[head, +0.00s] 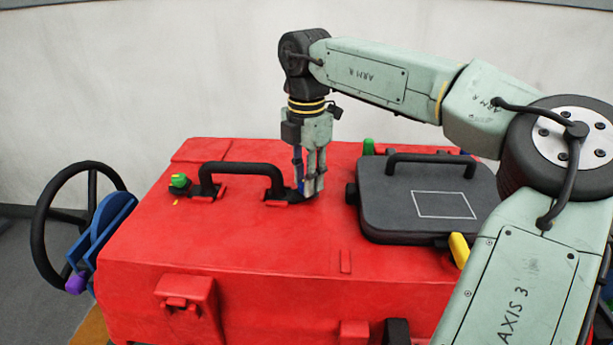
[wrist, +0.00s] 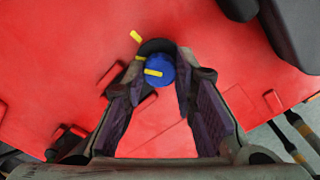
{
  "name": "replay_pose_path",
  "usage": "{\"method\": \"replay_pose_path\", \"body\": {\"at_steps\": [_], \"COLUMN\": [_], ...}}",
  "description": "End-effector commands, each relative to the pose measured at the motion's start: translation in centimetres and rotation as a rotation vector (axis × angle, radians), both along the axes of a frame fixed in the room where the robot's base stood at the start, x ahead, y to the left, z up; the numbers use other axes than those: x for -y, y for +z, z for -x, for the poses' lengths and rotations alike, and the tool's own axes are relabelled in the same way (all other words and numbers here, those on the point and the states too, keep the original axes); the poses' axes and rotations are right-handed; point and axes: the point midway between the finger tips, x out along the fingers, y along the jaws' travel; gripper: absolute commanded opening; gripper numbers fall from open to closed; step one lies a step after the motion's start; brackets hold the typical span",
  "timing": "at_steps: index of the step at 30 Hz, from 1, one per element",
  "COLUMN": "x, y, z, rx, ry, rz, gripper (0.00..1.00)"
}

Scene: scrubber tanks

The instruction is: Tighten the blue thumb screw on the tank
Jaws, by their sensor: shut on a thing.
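The blue thumb screw (wrist: 160,71) has a yellow mark on its top and sits on a dark round base on the red tank (wrist: 70,40). In the head view the red tank (head: 150,240) fills the middle, and only a sliver of the blue screw (head: 299,176) shows behind my fingers. My gripper (head: 310,190) points straight down at the tank top, beside the right foot of the black handle. In the wrist view my gripper (wrist: 160,85) has its two fingers on either side of the blue screw, shut on it. A second yellow mark (wrist: 136,36) is on the tank near the screw.
A black handle (head: 240,167) and a green knob (head: 179,181) are left of my gripper. A dark grey lid (head: 400,205) with a handle lies to the right, with a yellow part (head: 459,250) at its front. A black handwheel (head: 43,240) stands far left. The tank's front top is mostly clear.

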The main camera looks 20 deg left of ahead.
Motion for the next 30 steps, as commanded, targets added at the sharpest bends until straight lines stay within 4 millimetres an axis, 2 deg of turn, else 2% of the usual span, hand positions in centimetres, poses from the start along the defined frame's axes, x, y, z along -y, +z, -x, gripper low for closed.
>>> {"method": "replay_pose_path", "body": {"at_steps": [15, 30], "x": [-0.14, -0.18], "y": [0.4, 0.41], "z": [-0.06, -0.05], "rx": [0.006, 0.005], "ry": [-0.416, -0.551], "rz": [-0.005, -0.007], "gripper": [0.0, 0.0]}}
